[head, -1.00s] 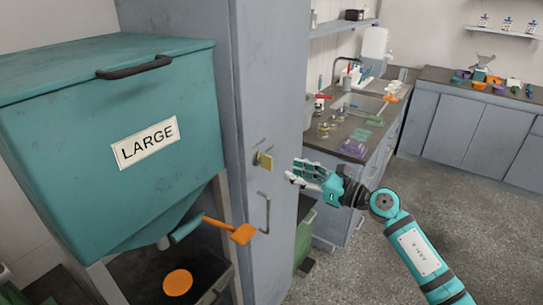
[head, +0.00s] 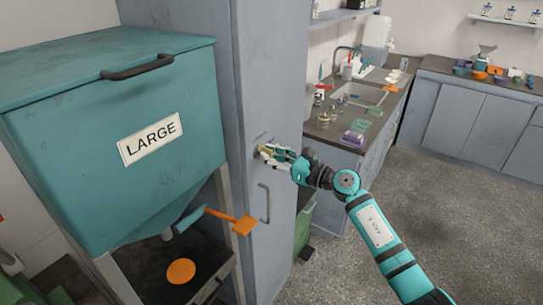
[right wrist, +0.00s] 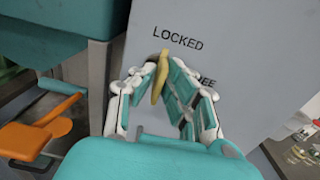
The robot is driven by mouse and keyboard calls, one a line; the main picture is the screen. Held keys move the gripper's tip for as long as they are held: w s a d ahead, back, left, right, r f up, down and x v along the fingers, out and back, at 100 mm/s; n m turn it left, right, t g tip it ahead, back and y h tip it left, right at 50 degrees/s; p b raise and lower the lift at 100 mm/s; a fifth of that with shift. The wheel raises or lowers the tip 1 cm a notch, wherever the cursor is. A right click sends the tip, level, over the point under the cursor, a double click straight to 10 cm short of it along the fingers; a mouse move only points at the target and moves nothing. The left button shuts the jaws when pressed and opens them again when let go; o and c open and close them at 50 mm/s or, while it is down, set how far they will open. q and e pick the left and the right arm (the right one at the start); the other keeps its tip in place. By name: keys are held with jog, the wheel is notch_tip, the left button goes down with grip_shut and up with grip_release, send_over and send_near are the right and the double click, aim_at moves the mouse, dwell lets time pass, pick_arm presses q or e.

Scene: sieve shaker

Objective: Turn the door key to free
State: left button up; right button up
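The yellow door key (head: 261,149) sits on the grey cabinet door (right wrist: 225,50). In the right wrist view the key (right wrist: 161,77) is a narrow upright piece, tilted slightly, with its upper end towards the word LOCKED (right wrist: 178,40). A second word, of which only its end shows, is partly hidden behind my right finger. My right gripper (head: 269,155) is at the key, with its fingers on both sides of it. In the right wrist view the right gripper (right wrist: 164,68) looks partly open, its left fingertip very near the key and a small gap at the right. My left gripper is out of view.
A teal bin labelled LARGE (head: 150,139) stands left of the cabinet, with an orange-ended lever (head: 243,225) sticking out below. The door handle (head: 264,203) is under the key. A sink counter (head: 335,130) stands behind; the floor at right is clear.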

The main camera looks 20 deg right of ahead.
grip_shut()
